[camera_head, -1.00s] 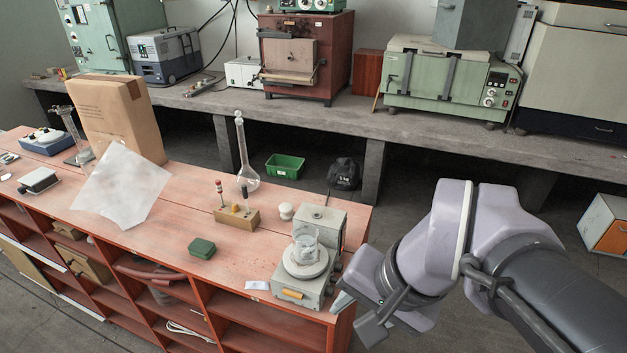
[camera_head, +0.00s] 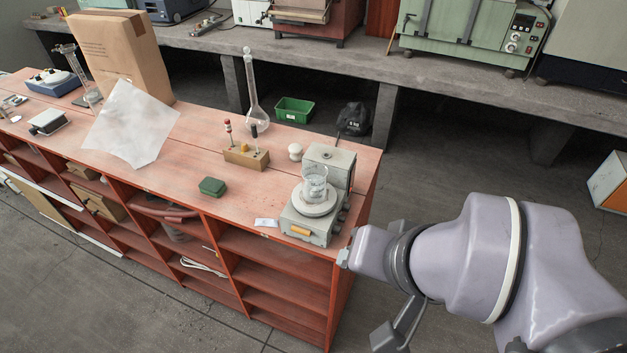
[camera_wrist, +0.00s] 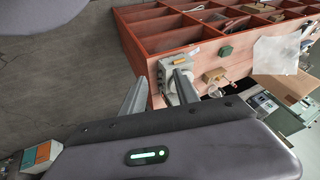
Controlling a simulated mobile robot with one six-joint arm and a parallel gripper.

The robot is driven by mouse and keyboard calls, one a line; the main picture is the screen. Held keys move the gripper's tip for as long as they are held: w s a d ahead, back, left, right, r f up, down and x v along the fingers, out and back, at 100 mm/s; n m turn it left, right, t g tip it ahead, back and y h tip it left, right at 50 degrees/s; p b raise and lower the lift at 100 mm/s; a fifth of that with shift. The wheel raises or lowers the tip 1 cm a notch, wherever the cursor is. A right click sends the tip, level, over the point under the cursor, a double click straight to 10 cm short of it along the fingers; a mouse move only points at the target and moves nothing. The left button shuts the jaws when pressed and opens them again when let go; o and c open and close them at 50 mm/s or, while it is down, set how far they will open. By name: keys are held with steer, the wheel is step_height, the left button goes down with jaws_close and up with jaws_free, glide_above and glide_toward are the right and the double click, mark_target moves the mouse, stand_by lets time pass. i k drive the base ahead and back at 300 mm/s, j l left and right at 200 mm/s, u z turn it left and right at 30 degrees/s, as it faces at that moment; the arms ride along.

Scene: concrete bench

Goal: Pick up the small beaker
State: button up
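The small beaker (camera_head: 315,182) is clear glass and stands upright on the round pale plate of a grey bench device (camera_head: 306,224), near the right end of the red bench. In the wrist view the device (camera_wrist: 176,64) is partly behind my gripper's fingers, and I cannot make out the beaker there.
A wooden block holder (camera_head: 246,158), a white knob-like piece (camera_head: 295,152), a green box (camera_head: 212,187) and a tall flask (camera_head: 256,112) stand left of or behind the device. A large carton (camera_head: 122,58) and a translucent sheet (camera_head: 130,124) are further left. Open floor lies right of the bench.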

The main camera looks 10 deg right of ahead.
mark_target(314, 174)
steer(key=i+j, duration=0.25)
steer(key=j, duration=0.2)
steer(key=i+j, duration=0.2)
steer(key=j, duration=0.2)
steer(key=i+j+u, duration=0.1)
steer(key=i+j, duration=0.15)
steer(key=j, duration=0.2)
